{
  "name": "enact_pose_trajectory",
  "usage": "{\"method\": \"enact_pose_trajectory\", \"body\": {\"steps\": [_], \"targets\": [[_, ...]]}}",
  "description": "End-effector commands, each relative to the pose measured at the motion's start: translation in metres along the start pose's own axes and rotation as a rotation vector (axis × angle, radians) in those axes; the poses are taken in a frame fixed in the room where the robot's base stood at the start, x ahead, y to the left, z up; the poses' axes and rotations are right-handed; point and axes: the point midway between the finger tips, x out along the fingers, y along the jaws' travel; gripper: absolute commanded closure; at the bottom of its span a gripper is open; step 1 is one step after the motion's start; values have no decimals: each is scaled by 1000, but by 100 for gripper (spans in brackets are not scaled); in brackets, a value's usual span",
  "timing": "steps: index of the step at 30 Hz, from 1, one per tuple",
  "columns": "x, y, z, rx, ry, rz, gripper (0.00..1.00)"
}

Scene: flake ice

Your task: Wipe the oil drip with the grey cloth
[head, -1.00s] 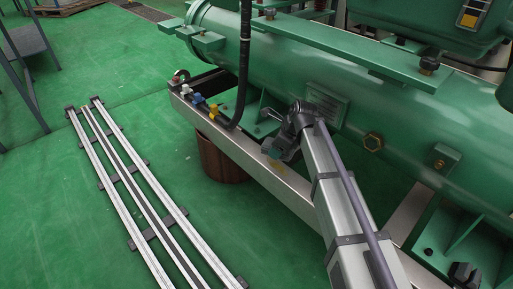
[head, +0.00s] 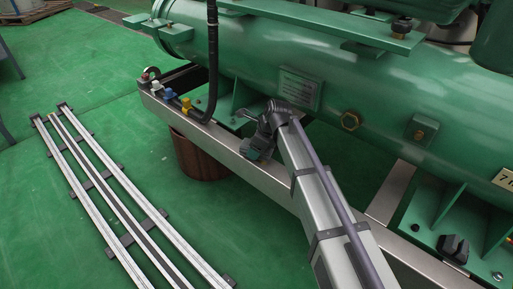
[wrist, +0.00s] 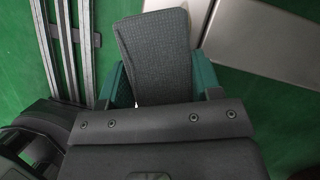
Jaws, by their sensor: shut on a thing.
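My gripper (head: 258,151) is at the silver beam (head: 222,143) below the green vessel in the head view. In the wrist view it is shut on the grey cloth (wrist: 154,48), a dark textured pad between its two green fingers. The cloth sticks out past the fingertips. In the head view the cloth cannot be told apart from the gripper. The oil drip cannot be made out now; the part of the beam where a yellowish patch showed earlier is behind my gripper. I cannot tell whether the cloth touches the beam.
The green vessel (head: 345,75) runs along above the beam, with a black hose (head: 212,60) coming down on the left. Coloured valves (head: 186,106) sit at the beam's left end. A brown round container (head: 195,155) stands beneath. Rails (head: 118,190) lie on the green floor.

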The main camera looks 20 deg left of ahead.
Motion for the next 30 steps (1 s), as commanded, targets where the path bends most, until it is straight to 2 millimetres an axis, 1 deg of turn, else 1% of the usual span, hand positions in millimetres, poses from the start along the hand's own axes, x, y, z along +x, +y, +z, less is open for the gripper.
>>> {"method": "enact_pose_trajectory", "body": {"steps": [17,20,27,30], "targets": [[-1,1,1,0,0,0,61],[0,6,2,-1,0,0,61],[4,34,12,-2,0,1,61],[5,38,14,-1,0,1,61]]}}
